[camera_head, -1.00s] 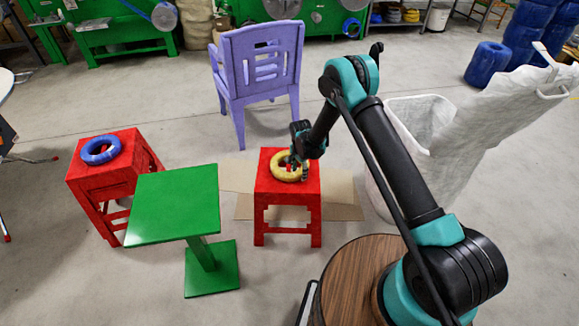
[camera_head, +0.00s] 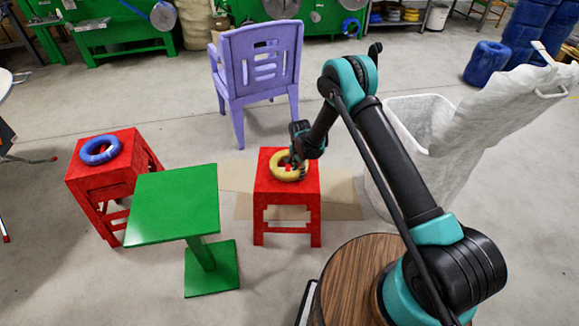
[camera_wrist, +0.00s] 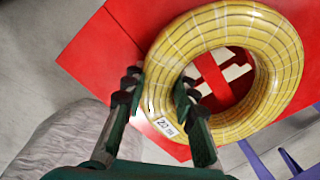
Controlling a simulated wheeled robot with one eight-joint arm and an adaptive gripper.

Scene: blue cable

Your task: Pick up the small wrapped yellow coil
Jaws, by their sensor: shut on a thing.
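The wrapped yellow coil (camera_head: 281,173) lies on or just above the red stool (camera_head: 264,191) in the middle of the head view. In the wrist view the coil (camera_wrist: 268,100) is a thick ring with dark wrapping lines and a white label. My gripper (camera_wrist: 158,98) is shut on the coil's near side, one finger outside the ring and the other in its hole. In the head view my gripper (camera_head: 296,165) reaches the coil's right side, and the fingertips are partly hidden. I cannot tell whether the coil is clear of the seat.
A blue coil (camera_head: 100,150) lies on another red stool (camera_head: 88,174) at the left. A green table (camera_head: 175,205) stands between the stools. A purple chair (camera_head: 262,65) stands behind, and a white bin (camera_head: 420,120) is at the right.

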